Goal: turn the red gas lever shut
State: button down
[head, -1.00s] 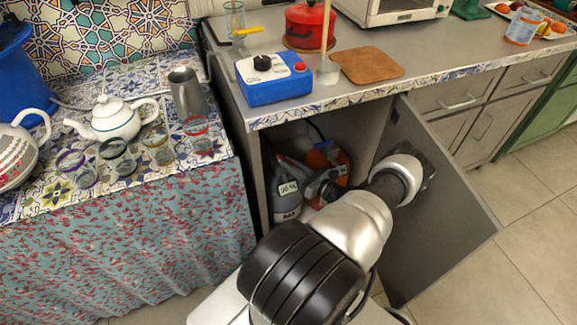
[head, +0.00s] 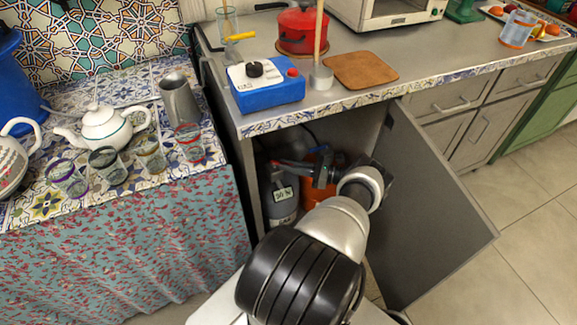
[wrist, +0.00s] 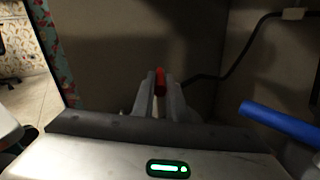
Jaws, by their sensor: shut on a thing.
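In the wrist view the red lever (wrist: 160,82) shows as a small upright red piece between the fingertips of my gripper (wrist: 160,91). The fingers are shut on it from both sides. In the head view my gripper (head: 318,174) is inside the open cabinet under the counter, in front of the gas bottles; the lever cannot be made out clearly there. A grey bottle (head: 284,207) with a white label stands at the left inside, and an orange bottle (head: 316,160) stands beside it, partly hidden by my gripper and arm.
The open cabinet door (head: 430,215) stands close to the right of my arm. In the wrist view a black hose (wrist: 225,65) runs along the cabinet wall, and a blue bar (wrist: 280,124) is at the right.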

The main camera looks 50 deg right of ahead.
dwell(0.3)
jog(key=c, duration=1.8)
grip_release()
jog(key=shift+o, duration=0.2)
notch_tip(320, 180, up, 10)
jog(key=p, duration=0.4)
jog(key=shift+p, duration=0.3)
